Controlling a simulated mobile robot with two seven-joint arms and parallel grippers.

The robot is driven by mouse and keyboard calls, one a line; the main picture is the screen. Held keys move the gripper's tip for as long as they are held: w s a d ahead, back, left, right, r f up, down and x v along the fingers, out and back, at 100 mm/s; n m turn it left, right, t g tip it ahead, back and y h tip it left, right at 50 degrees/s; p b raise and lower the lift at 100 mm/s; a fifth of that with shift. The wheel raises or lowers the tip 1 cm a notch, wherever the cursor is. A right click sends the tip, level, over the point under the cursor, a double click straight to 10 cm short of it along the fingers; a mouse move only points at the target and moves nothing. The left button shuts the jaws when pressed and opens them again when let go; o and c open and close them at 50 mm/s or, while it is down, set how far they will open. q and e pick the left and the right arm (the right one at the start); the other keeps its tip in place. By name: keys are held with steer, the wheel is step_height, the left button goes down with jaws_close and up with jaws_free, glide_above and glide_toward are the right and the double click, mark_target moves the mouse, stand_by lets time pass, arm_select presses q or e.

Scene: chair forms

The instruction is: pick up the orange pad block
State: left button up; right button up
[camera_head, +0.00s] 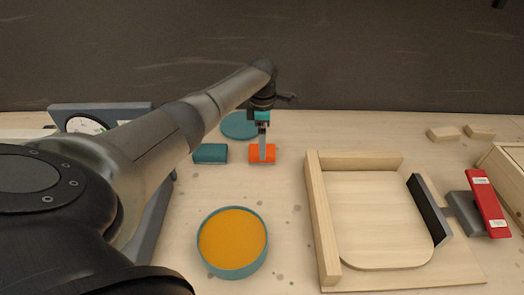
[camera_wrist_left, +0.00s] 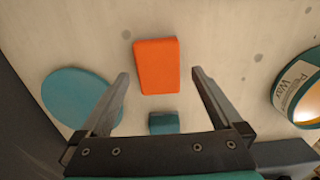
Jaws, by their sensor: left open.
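The orange pad block (camera_head: 257,156) lies on the wooden table, just right of a teal block (camera_head: 211,153). My left gripper (camera_head: 263,150) is over the orange block in the head view and partly covers it. In the left wrist view the gripper (camera_wrist_left: 159,75) is open, with its fingers apart. The orange block (camera_wrist_left: 157,66) shows between and beyond the fingertips, with nothing held. Whether the fingers are level with the block cannot be told. My right gripper is in neither view.
A teal disc (camera_head: 239,126) lies behind the blocks. A round teal tin with yellow contents (camera_head: 232,243) stands in front. A wooden form (camera_head: 325,235) with a red-handled clamp (camera_head: 487,203) is at right. Two small wood blocks (camera_head: 443,134) lie at the back right.

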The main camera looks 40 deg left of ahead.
arm_select(q)
step_height(320, 180, down, 4)
steer(key=shift+a+b, duration=0.1)
steer(key=shift+b, duration=0.65)
steer(key=shift+c, duration=0.4)
steer(key=c, duration=1.3)
steer(key=shift+w+r+p, duration=0.1)
steer(key=shift+r+p, duration=0.2)
steer(key=shift+r, duration=0.3)
step_height(320, 180, up, 19)
steer(key=p, duration=0.5)
